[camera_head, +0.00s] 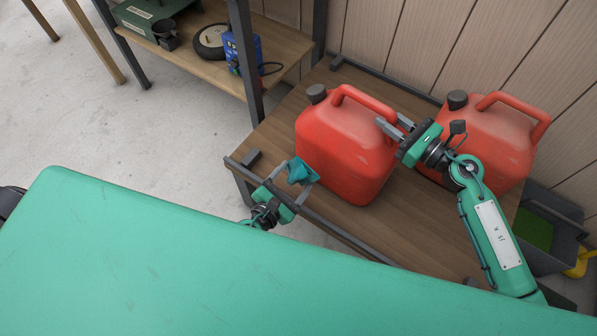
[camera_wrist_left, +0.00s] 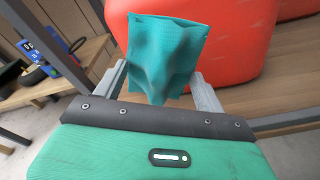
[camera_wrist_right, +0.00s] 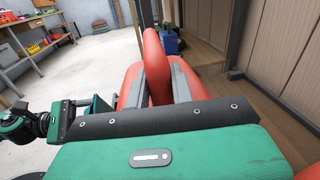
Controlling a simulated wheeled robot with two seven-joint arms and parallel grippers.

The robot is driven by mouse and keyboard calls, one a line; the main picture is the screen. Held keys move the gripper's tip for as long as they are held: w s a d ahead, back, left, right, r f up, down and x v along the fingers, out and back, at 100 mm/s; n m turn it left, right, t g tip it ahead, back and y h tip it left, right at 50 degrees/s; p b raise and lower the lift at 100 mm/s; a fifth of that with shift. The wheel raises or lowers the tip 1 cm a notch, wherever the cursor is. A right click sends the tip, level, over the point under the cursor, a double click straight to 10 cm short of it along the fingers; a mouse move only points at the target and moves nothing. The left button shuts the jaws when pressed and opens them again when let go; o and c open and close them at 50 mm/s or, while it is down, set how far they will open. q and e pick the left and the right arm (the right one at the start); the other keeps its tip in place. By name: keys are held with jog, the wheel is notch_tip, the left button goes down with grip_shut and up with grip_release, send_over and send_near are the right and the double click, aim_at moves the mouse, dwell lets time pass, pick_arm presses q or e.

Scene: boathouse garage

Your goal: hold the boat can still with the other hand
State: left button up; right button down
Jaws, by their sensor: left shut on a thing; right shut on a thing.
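Two red cans stand upright on the lower wooden shelf: a left can (camera_head: 340,150) and a right can (camera_head: 500,135). Which is the boat can, I cannot tell. My right gripper (camera_head: 393,129) is shut on the left can's handle (camera_head: 360,98), near its right end. In the right wrist view the handle (camera_wrist_right: 158,65) stands between the fingers. My left gripper (camera_head: 299,177) is shut on a teal cloth (camera_head: 302,170), in front of the left can's lower left side. In the left wrist view the crumpled cloth (camera_wrist_left: 165,55) partly covers the left can (camera_wrist_left: 228,45).
A dark shelf post (camera_head: 245,65) rises left of the cans. Another shelf holds a blue item (camera_head: 243,55) and a wheel (camera_head: 209,42). A grey bin (camera_head: 548,235) stands at right. Bare wood (camera_head: 415,215) is clear before the cans.

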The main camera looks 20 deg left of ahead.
pick_arm(q)
jog(key=shift+s, duration=0.3)
pick_arm(e)
jog(key=shift+f, duration=0.1)
pick_arm(q)
jog(key=shift+a, duration=0.1)
jog(key=shift+v, duration=1.45)
jog(key=shift+a+f, duration=0.1)
jog(key=shift+f, duration=0.15)
pick_arm(e)
jog(key=c, duration=1.1)
grip_release()
jog(key=v, duration=1.2)
